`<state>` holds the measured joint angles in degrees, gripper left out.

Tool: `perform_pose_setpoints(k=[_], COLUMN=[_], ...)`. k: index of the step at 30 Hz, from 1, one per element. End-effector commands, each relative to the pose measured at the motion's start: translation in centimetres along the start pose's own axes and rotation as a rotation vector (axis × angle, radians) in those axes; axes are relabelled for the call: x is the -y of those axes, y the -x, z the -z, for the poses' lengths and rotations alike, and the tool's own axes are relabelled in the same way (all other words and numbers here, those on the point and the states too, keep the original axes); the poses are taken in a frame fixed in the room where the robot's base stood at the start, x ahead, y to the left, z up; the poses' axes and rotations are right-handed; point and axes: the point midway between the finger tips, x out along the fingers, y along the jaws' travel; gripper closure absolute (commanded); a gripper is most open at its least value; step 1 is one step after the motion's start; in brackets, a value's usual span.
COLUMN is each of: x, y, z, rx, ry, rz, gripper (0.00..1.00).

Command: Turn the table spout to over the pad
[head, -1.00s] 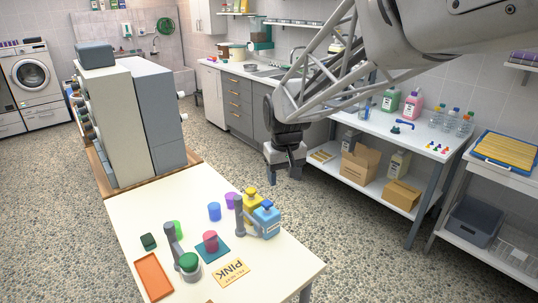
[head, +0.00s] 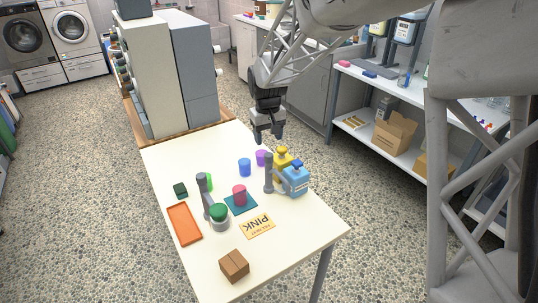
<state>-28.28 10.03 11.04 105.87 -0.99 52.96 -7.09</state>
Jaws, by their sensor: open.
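Two grey upright posts with a side arm stand on the cream table (head: 170,158). The left post (head: 204,190) has its arm reaching toward a green-topped jar (head: 219,215). The right post (head: 269,172) has its arm reaching toward a blue bottle (head: 295,182). I cannot tell for certain which one is the table spout. A teal pad (head: 247,207) lies between them with a pink-red cup (head: 239,195) on it. Neither arm appears to be over the pad. My gripper (head: 268,139) is open and empty, pointing down near the table's far right edge, behind the right post.
A yellow bottle (head: 282,158), blue cup (head: 244,167) and purple cup (head: 262,157) crowd the right post. A tall grey cabinet (head: 187,75) stands behind.

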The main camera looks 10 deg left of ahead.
Motion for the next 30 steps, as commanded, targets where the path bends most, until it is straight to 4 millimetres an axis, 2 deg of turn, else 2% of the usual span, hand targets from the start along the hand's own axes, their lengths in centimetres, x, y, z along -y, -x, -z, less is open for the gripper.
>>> perform_pose_setpoints(k=[11, 30], x=[0.0, 0.0], y=[-0.6, -7.1], z=[0.0, 0.0], rx=[0.001, 0.0], ry=[0.0, -0.001], rz=[0.0, 0.0], gripper=[0.41, 0.41])
